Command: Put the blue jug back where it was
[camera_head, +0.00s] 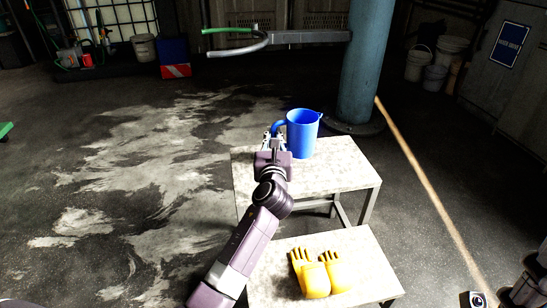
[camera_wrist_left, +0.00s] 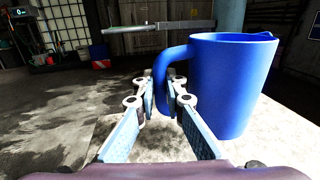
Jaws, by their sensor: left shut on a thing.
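The blue jug (camera_head: 302,134) is upright at the back of the nearer-column table (camera_head: 345,174), its handle to the left and its spout to the right. I cannot tell whether its base touches the table top. My left gripper (camera_head: 273,134) is at the handle, on the jug's left side. In the left wrist view, the jug (camera_wrist_left: 232,85) fills the right, and the fingers of my left gripper (camera_wrist_left: 160,88) are closed around the blue handle (camera_wrist_left: 161,75). My right gripper is not clearly seen; only part of my right arm shows at the lower right edge.
A lower front table (camera_head: 270,284) holds yellow gloves (camera_head: 318,274). A blue-grey column (camera_head: 366,60) stands behind the jug. A grey arm with a curved end (camera_head: 300,38) reaches left from the column, above the jug. White buckets (camera_head: 435,75) stand at the back right. Open floor lies left.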

